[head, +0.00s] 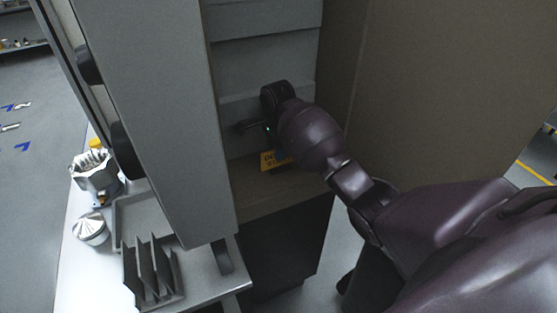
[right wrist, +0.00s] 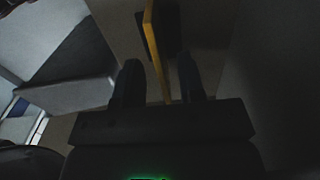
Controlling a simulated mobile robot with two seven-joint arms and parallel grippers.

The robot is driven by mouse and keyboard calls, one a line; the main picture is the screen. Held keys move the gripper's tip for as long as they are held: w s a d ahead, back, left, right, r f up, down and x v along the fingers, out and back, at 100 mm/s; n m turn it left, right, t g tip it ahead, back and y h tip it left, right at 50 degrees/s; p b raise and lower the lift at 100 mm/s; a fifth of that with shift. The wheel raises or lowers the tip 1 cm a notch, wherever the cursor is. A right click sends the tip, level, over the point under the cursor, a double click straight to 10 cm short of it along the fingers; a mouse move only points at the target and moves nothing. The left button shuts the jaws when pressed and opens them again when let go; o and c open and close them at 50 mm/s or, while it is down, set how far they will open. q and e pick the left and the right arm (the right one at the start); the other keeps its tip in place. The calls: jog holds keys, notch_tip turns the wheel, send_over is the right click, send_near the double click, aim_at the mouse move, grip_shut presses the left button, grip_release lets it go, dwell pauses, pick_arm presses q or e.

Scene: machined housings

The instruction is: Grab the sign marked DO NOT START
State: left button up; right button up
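The sign (head: 268,160) is a small yellow-orange plate with dark lettering, partly legible, low inside the grey cabinet. My right arm hides part of it in the head view. The right wrist view shows it nearly edge-on as a thin yellow strip (right wrist: 154,40), with a dark block behind it. My right gripper (head: 244,127) reaches into the cabinet above the sign in the head picture. In the right wrist view, the fingers of my right gripper (right wrist: 158,70) are apart, with the lower sign strip between them and gaps visible on both sides. My left gripper is not in view.
A tall grey panel (head: 165,110) stands left of the opening, and a brown-grey cabinet wall (head: 430,90) stands at right. A white table (head: 75,260) at lower left carries metal parts (head: 93,175) and a dark slotted rack (head: 150,270).

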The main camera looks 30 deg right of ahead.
aim_at(279, 166)
jog(key=shift+w+d+f, duration=0.1)
jog(key=shift+d+f, duration=0.1)
jog(key=shift+f, duration=1.75)
jog(key=shift+f, duration=0.1)
grip_shut()
